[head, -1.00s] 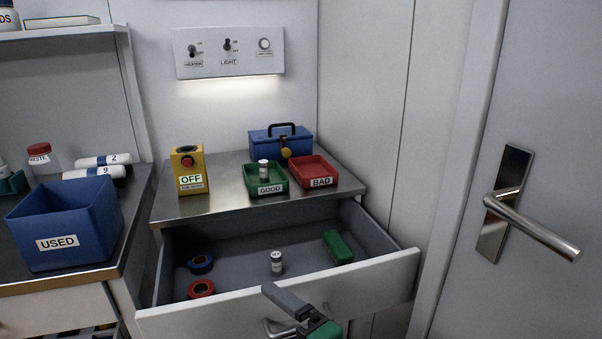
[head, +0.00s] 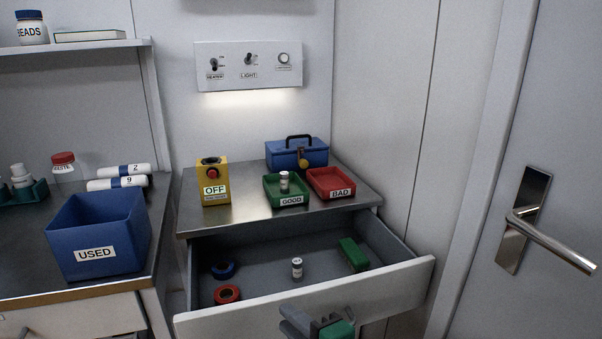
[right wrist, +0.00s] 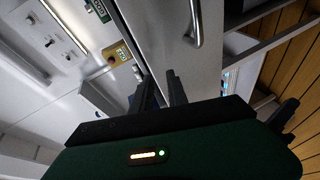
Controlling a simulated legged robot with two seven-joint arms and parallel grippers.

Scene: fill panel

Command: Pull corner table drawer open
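The corner table (head: 240,218) has its drawer (head: 385,285) pulled well out, with the inside showing. In the right wrist view the metal drawer handle (right wrist: 196,28) stands on the pale drawer front (right wrist: 160,35). My right gripper (head: 305,322) is at the bottom of the head view, in front of the drawer front. In the right wrist view its two dark fingers (right wrist: 160,80) are apart with nothing seen between them. The handle is beyond the fingertips, to their right, apart from them. My left gripper is not in view.
The drawer holds a white-capped vial (head: 297,268), a green block (head: 354,254), and blue (head: 223,270) and red (head: 227,294) tape rolls. On top are a yellow OFF box (head: 214,183), green and red trays and a blue toolbox (head: 297,153). A door handle (head: 550,242) is at right.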

